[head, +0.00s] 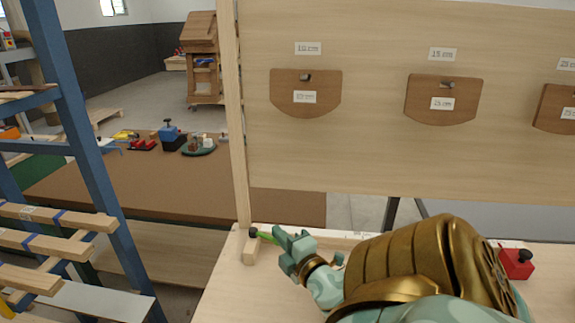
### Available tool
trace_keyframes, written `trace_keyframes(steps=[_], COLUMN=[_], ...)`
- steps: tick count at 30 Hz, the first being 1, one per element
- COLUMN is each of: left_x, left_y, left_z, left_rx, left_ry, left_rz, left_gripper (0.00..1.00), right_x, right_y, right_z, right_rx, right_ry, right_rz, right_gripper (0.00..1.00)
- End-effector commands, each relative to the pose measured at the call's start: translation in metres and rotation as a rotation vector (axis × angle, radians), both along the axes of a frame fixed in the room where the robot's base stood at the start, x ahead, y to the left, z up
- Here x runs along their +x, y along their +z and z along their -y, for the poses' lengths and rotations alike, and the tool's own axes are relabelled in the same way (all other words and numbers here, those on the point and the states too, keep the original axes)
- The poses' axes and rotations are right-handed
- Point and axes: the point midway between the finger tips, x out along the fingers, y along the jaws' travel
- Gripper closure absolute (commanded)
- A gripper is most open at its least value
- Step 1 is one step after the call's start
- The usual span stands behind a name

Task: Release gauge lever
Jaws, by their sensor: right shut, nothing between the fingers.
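A short bright green lever (265,236) runs from the knob toward my right gripper. My right gripper (279,234), pale teal with a bronze wrist, comes in from the right over the bench. Its fingers are shut and empty, with the tips close beside the green lever. I cannot tell whether they touch it. My forearm hides much of the bench behind it. My left gripper is out of view.
An upright wooden panel (345,165) with brown hanging templates (305,108) and size labels stands behind the bench. A red block with a black knob (517,262) is at the right. A blue rack (85,140) holding wooden bars stands left. A brown table (150,185) lies beyond.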

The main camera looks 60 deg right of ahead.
Motion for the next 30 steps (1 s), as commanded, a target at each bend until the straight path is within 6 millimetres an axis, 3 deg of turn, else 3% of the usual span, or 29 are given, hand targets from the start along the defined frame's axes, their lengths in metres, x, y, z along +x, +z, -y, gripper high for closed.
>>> trace_keyframes(steps=[1, 2, 9, 15, 30], left_x=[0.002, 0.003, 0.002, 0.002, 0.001], left_y=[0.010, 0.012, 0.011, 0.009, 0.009], left_z=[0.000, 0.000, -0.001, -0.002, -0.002], left_rx=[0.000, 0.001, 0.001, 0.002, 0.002], left_ry=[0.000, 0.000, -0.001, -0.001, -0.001], left_rz=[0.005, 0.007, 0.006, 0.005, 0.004], left_gripper=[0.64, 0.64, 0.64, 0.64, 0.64], right_x=[-0.005, -0.008, -0.035, -0.048, -0.052], right_y=[0.015, 0.019, 0.034, 0.045, 0.049], right_z=[-0.007, -0.012, -0.056, -0.078, -0.085], right_rx=[0.004, 0.004, 0.005, 0.005, 0.003], right_ry=[0.000, 0.000, 0.000, 0.002, 0.004], right_rz=[0.005, 0.002, -0.002, -0.001, 0.000], right_gripper=[1.00, 1.00, 1.00, 1.00, 1.00])
